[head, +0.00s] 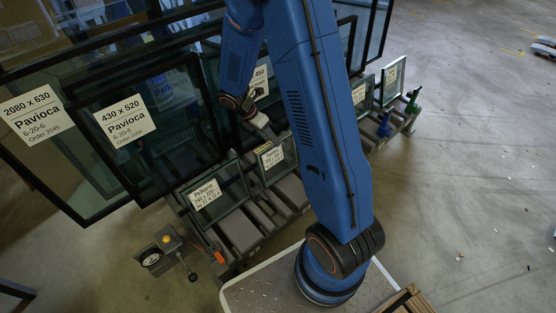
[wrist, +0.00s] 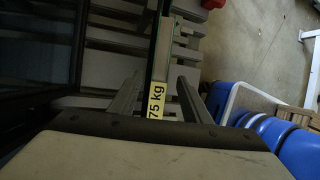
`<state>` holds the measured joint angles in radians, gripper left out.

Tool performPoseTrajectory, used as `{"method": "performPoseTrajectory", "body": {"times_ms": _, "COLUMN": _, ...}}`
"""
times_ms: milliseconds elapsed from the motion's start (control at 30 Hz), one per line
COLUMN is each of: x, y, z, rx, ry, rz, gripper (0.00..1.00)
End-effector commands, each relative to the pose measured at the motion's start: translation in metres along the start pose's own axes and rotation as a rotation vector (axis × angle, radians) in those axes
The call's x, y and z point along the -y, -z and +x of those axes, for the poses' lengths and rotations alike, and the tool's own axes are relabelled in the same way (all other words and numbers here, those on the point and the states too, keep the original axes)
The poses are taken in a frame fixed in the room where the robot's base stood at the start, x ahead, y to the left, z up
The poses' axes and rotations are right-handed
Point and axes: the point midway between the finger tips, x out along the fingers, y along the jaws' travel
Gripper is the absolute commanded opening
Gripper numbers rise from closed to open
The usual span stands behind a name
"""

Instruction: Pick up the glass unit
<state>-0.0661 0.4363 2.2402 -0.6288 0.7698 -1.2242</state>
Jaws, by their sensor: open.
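A small glass unit (head: 281,172) with a white label and a yellow tag stands in the rack, below my gripper (head: 259,121) in the head view. In the wrist view a narrow unit edge (wrist: 161,68) with a yellow "75 kg" tag runs between the two fingers of my gripper (wrist: 160,78). The fingers are spread, with a gap visible on each side of the edge. I cannot tell how far below the fingertips it lies. Another small glass unit (head: 232,186), labelled Pelkorin, leans to its left. The task does not say which unit is meant.
Large dark-framed panes labelled Pavioca (head: 85,172) stand at the left and behind my arm. More small units (head: 391,84) stand at the rack's far right end, near green and blue clamps. A scale-like device (head: 160,250) sits on the floor at left. The floor at right is mostly clear.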

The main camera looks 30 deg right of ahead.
Motion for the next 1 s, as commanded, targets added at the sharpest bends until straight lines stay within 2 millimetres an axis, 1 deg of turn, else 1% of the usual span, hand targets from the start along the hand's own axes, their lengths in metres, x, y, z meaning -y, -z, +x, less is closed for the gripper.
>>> {"method": "performPoseTrajectory", "body": {"times_ms": 200, "x": 0.000, "y": 0.000, "z": 0.029, "rx": -0.001, "ry": 0.004, "rz": 0.000, "gripper": 0.44}}
{"method": "performPoseTrajectory", "body": {"times_ms": 300, "x": 0.000, "y": -0.001, "z": 0.041, "rx": -0.001, "ry": 0.003, "rz": -0.001, "gripper": 0.44}}
{"method": "performPoseTrajectory", "body": {"times_ms": 367, "x": 0.000, "y": -0.001, "z": 0.044, "rx": -0.001, "ry": 0.002, "rz": 0.001, "gripper": 0.44}}
{"method": "performPoseTrajectory", "body": {"times_ms": 1000, "x": -0.001, "y": 0.001, "z": 0.048, "rx": -0.001, "ry": 0.001, "rz": 0.000, "gripper": 0.44}}
